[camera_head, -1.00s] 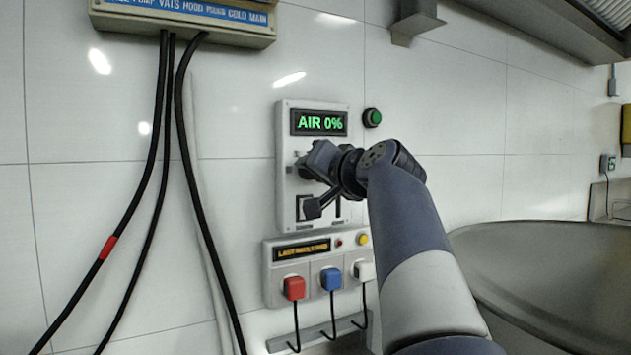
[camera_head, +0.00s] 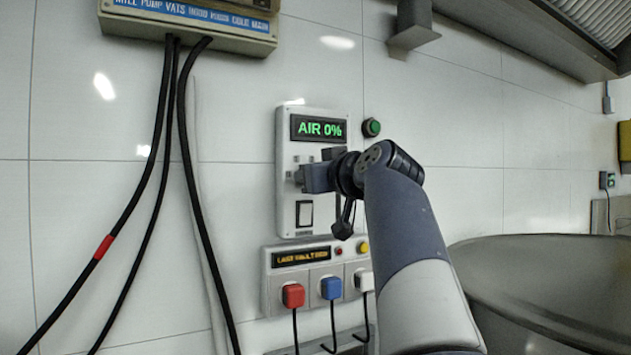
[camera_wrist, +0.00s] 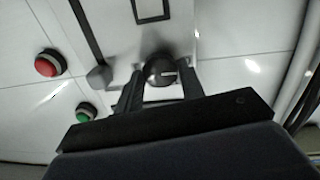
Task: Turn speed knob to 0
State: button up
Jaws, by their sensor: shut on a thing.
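The speed knob (camera_wrist: 160,70) is round and black with a white pointer mark, which points right in the wrist view. My gripper (camera_wrist: 160,88) has its two fingers on either side of the knob, shut on it. In the head view my gripper (camera_head: 304,178) is at the panel's middle, held about level, and covers the knob. The control panel (camera_head: 286,215) is light grey on a tiled wall. Its display (camera_head: 319,127) reads "AIR 0%" in green.
A rocker switch (camera_head: 304,213) sits below my gripper, with a black lever (camera_head: 343,225) to its right. A green button (camera_head: 371,127) is right of the panel. A red button (camera_wrist: 49,63) shows in the wrist view. A plug box (camera_head: 287,272) is below; black cables hang left.

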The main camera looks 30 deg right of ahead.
jog(key=shift+f, duration=0.15)
dwell(0.4)
jog(key=o, duration=1)
jog(key=s, duration=1)
jog(key=shift+s+a, duration=0.15)
jog(key=shift+s, duration=0.25)
jog(key=shift+w, duration=0.15)
jog(key=w, duration=1)
jog(key=shift+w, duration=0.25)
